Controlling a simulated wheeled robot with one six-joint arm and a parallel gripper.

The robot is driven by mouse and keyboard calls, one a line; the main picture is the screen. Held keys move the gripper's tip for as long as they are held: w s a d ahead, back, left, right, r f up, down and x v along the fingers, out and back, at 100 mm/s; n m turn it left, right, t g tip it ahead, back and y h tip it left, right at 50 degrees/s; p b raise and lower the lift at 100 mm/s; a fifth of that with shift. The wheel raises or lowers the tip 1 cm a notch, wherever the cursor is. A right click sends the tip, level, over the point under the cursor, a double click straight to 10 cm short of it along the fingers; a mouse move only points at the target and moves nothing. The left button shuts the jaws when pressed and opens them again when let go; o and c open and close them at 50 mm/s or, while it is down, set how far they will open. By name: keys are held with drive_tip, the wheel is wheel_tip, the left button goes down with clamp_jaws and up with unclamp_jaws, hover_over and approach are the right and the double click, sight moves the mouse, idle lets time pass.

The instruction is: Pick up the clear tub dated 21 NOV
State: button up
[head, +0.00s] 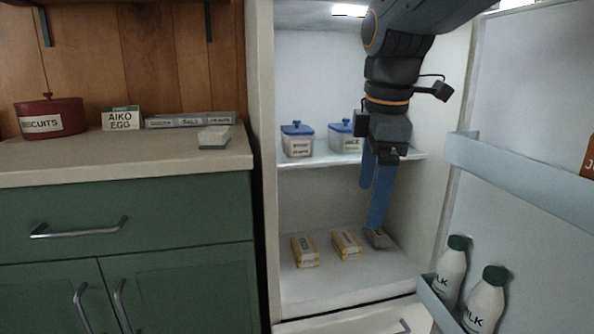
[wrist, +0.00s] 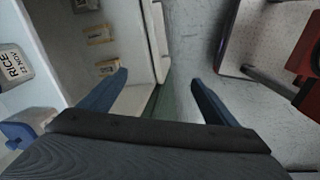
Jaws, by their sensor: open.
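Two clear tubs with blue lids stand on the upper fridge shelf in the head view: a left tub (head: 298,147) and a right tub (head: 343,141). Their dates are too small to read there. In the wrist view a tub label at the left edge reads RICE (wrist: 14,68), with a date that looks like 22 NOV. My gripper (head: 371,204) is open and empty, pointing down, in front of the shelf and right of the tubs. Its two blue fingers also show spread apart in the wrist view (wrist: 158,78). The arm partly overlaps the right tub's side.
Yellow packs (head: 305,251) lie on the fridge's lower level, with a greyish pack (head: 378,239) near my fingertips. The open door at right holds milk bottles (head: 486,300) behind its rack (head: 530,178). A counter (head: 150,158) with a red pot (head: 50,117) stands left.

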sight(297, 129)
drive_tip(key=w+a+r+n+t+b, duration=0.1)
drive_tip(key=w+a+r+n+b, duration=0.3)
drive_tip(key=n+b, duration=0.7)
drive_tip(key=w+a+f+n+t+b, duration=0.15)
drive_tip(key=a+n+b, duration=0.35)
drive_tip(key=n+b, duration=0.55)
drive_tip(key=shift+y, duration=0.3)
drive_tip(key=w+a, duration=0.1)
drive_tip(key=w, duration=0.3)
drive_tip(key=w+a+p, duration=0.1)
drive_tip(key=w, duration=0.4)
drive_tip(key=w+a+r, duration=0.1)
drive_tip(key=w, duration=0.4)
drive_tip(key=shift+w+a+r, duration=0.1)
drive_tip(key=shift+w+a, duration=0.15)
drive_tip(key=shift+a, duration=0.05)
drive_tip(key=shift+w+a+p, duration=0.25)
drive_tip(key=shift+w+p, duration=0.25)
drive_tip(key=shift+w, duration=0.45)
drive_tip(key=shift+w+a+p, duration=0.25)
drive_tip(key=shift+w+p, duration=0.2)
drive_tip(key=shift+w, duration=0.5)
drive_tip(key=shift+w+a+p, duration=0.25)
drive_tip(key=shift+w+p, duration=0.25)
drive_tip(key=shift+w, duration=0.45)
drive_tip(key=shift+f+p, duration=0.2)
drive_tip(key=shift+p, duration=0.5)
drive_tip(key=shift+w+f+p, duration=0.15)
drive_tip(key=shift+f+p, duration=0.25)
